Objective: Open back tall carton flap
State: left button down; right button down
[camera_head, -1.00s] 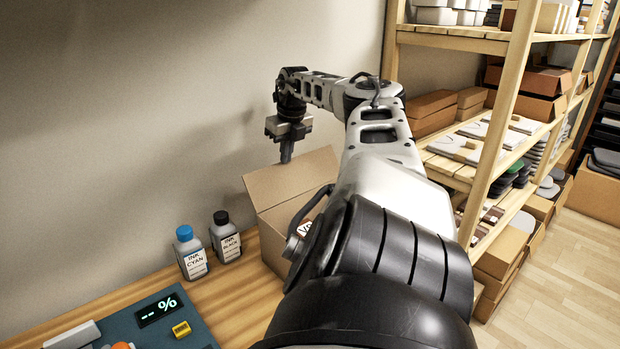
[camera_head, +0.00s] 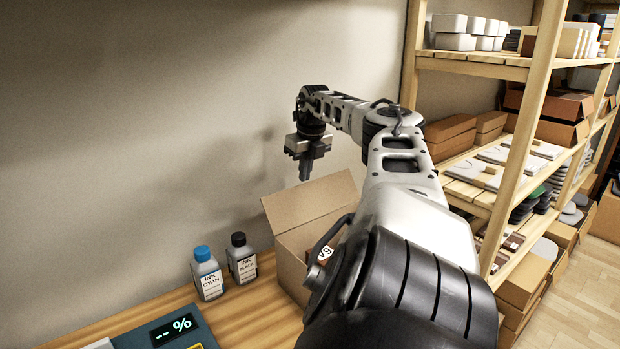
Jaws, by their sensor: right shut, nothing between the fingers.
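The tall carton (camera_head: 291,258) stands on the wooden bench, partly hidden behind my right arm. Its back flap (camera_head: 312,200) stands up and leans back toward the wall. A box with a white label (camera_head: 321,247) shows inside the carton. My right gripper (camera_head: 305,178) is shut and empty, pointing down just above and behind the top edge of the back flap. The front and right side of the carton are hidden by my arm. My left gripper is not in view.
Ink bottles with a blue cap (camera_head: 207,274) and a black cap (camera_head: 241,259) stand left of the carton. A wooden shelf (camera_head: 474,65) with boxes stands on the right.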

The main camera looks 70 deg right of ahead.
notch_tip(320, 180, up, 16)
jog(key=s+a, duration=0.2)
jog(key=shift+s+f, duration=0.15)
jog(key=shift+s, duration=0.1)
